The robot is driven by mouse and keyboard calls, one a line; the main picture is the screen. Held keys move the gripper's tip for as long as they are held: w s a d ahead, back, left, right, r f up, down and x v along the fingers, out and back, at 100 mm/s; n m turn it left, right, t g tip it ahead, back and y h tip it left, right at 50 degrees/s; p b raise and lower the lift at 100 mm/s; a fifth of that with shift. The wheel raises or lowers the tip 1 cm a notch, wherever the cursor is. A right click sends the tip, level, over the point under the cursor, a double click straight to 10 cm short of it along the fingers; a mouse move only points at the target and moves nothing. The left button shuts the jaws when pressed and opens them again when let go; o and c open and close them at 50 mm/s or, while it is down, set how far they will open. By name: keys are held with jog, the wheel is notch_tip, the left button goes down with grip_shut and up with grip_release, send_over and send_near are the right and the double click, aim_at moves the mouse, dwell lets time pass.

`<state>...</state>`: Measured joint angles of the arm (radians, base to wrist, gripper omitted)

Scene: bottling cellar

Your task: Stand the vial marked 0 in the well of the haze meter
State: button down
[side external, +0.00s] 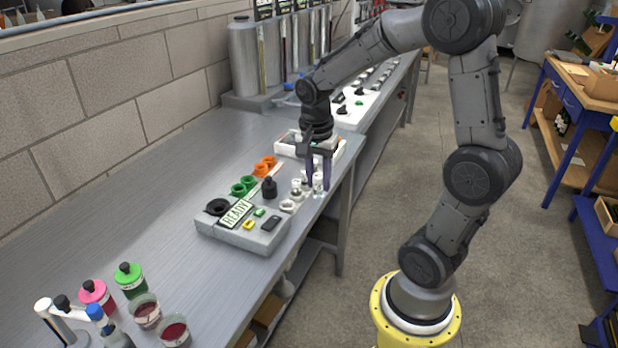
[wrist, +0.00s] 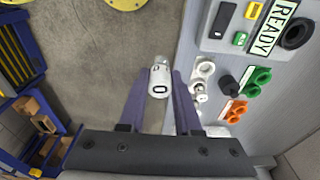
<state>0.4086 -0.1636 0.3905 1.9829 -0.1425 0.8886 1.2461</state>
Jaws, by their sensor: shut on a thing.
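My gripper (side external: 318,188) is shut on a small clear vial with a white cap marked 0 (wrist: 158,82). The vial also shows between the fingers in the side view (side external: 318,180). It is held beside the right edge of the haze meter, near the white rings. The haze meter (side external: 228,232) is a grey box with a lit READY display (side external: 237,212); it also shows in the wrist view (wrist: 205,45). A dark round ring (side external: 217,206) sits at its left end, and I cannot tell for certain that it is the well.
Green rings (side external: 244,186), orange rings (side external: 265,164), white rings (side external: 289,206) and a black-capped bottle (side external: 269,188) stand close by. A white tray (side external: 340,150) lies behind the gripper. Coloured-cap bottles (side external: 130,280) and cups (side external: 174,332) stand at the front left. The bench's left side is clear.

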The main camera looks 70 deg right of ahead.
jog(key=shift+r, duration=0.4)
jog(key=w+r+n, duration=0.3)
jog(key=w, duration=1.3)
jog(key=w+a+f+n, duration=0.2)
jog(key=w+a+f, duration=0.3)
jog(key=w+f, duration=0.5)
jog(key=shift+w+f+t, duration=0.2)
jog(key=shift+f+t, duration=0.1)
jog(key=shift+a+f, duration=0.1)
jog(key=shift+f, duration=0.6)
jog(key=shift+f, duration=0.35)
jog(key=shift+f, duration=0.75)
